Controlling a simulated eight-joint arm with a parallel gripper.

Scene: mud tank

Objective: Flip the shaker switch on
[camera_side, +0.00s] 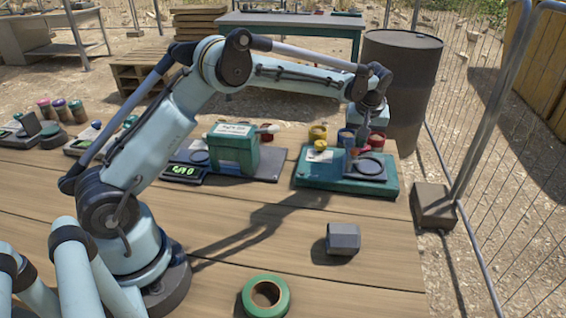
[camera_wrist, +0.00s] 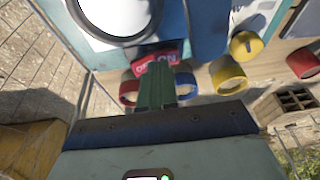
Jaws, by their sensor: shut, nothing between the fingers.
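The shaker switch (camera_wrist: 172,56) is a red rocker marked OFF and ON, at the upper middle of the wrist view. My gripper (camera_wrist: 154,72) has its green fingers shut and empty, and their tips overlap the switch's lower part there. I cannot tell whether they touch it or which way the rocker is tipped. In the side view my gripper (camera_side: 362,138) hangs over the back of the teal shaker base (camera_side: 320,182) at the right of the bench. The fingertips and switch are hard to make out there.
Yellow, blue and red jars (camera_side: 318,133) stand close behind the shaker. A grey block (camera_side: 343,238) and a green tape roll (camera_side: 265,297) lie in front, with clear wood between.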

